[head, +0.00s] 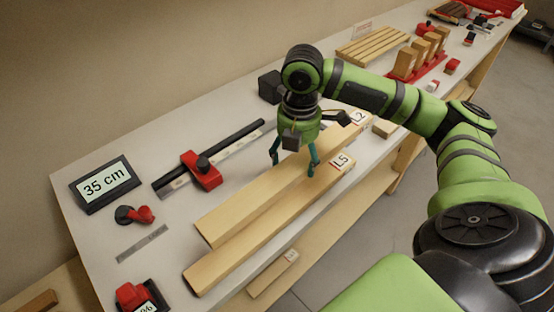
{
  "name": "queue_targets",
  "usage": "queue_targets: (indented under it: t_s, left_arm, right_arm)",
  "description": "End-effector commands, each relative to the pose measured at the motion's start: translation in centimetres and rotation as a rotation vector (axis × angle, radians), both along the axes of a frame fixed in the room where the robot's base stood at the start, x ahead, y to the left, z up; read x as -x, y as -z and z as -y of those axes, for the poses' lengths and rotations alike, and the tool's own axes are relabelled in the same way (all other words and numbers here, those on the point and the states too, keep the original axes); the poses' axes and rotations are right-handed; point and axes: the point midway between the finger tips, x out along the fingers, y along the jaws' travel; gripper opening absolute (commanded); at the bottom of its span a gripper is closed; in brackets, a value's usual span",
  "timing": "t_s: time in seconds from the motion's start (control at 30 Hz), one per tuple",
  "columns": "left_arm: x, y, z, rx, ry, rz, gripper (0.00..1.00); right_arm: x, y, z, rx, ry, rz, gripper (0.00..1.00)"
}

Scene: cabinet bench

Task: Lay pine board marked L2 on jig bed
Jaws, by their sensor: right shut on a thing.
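The pine board marked L2 (240,215) lies lengthwise along the bench, its label at the far right end. My right gripper (293,166) points down over it from above, with one finger on each side, and is shut on it near the middle. I cannot tell whether the board is raised off the bench. A second pine board marked L5 (240,255) lies alongside, nearer the front edge. A slatted wooden frame (372,46) stands at the back with a small sign behind it; I cannot tell whether it is the jig bed. My left gripper is not in view.
A dark rail with a red stop (201,171) lies behind the boards, beside a 35 cm display (105,183). A black block (270,86) stands behind my gripper. A red base with upright wooden blocks (418,68) is at the far right. A lower shelf holds another board (272,274).

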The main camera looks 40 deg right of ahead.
Motion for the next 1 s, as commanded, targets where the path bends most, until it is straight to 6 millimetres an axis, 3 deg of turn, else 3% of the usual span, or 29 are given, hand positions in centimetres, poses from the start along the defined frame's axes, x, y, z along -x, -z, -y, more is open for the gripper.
queue_targets:
  t_s: [0.2, 0.47, 1.0]
  left_arm:
    - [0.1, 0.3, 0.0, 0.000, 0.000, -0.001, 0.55]
    - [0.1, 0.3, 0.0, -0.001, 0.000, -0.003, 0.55]
    - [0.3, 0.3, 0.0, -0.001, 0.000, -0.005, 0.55]
  right_arm:
    - [0.7, -0.8, 1.0, 0.000, -0.001, 0.001, 0.24]
    - [0.7, -0.9, 0.7, -0.003, 0.036, 0.001, 0.23]
    - [0.5, -0.5, -4.6, -0.020, 0.664, -0.012, 0.23]
